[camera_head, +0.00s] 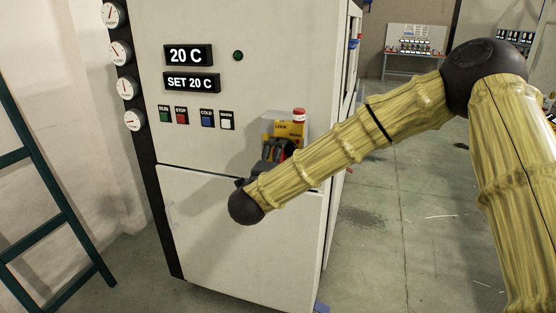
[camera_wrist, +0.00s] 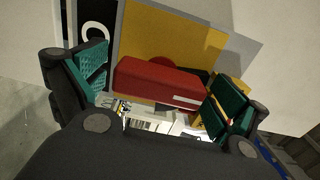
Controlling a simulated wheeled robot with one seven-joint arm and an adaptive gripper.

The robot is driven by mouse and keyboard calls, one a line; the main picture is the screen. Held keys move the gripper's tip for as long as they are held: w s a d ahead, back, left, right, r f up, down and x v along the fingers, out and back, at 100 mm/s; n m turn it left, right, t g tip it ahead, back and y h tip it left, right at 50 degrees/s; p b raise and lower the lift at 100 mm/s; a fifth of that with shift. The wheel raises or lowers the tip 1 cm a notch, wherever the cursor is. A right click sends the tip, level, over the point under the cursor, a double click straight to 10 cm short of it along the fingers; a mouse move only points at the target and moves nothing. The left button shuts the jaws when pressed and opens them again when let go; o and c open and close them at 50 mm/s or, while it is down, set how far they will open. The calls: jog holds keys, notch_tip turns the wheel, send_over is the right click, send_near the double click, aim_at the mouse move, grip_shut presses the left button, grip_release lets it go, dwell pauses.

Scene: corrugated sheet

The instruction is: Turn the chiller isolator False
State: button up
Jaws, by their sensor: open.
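The chiller (camera_head: 240,110) is a tall white cabinet with displays reading 20 C and SET 20 C. Its isolator has a yellow plate (camera_head: 286,128), seen behind my gripper. In the wrist view the yellow plate (camera_wrist: 180,32) carries a red bar handle (camera_wrist: 150,82), which lies across the view. My gripper (camera_head: 275,153) is at the isolator. In the wrist view its teal-padded fingers are open, one on each side of the red handle. I cannot tell whether either pad touches it. In the head view the handle is mostly hidden by my gripper.
A red button (camera_head: 299,115) sits just above and right of the isolator. Labelled push buttons (camera_head: 195,118) and a green lamp (camera_head: 238,56) are on the panel. Several gauges (camera_head: 120,51) run down the left edge. A ladder (camera_head: 43,190) stands left. Floor (camera_head: 400,220) on the right is mostly clear.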

jog(key=c, duration=1)
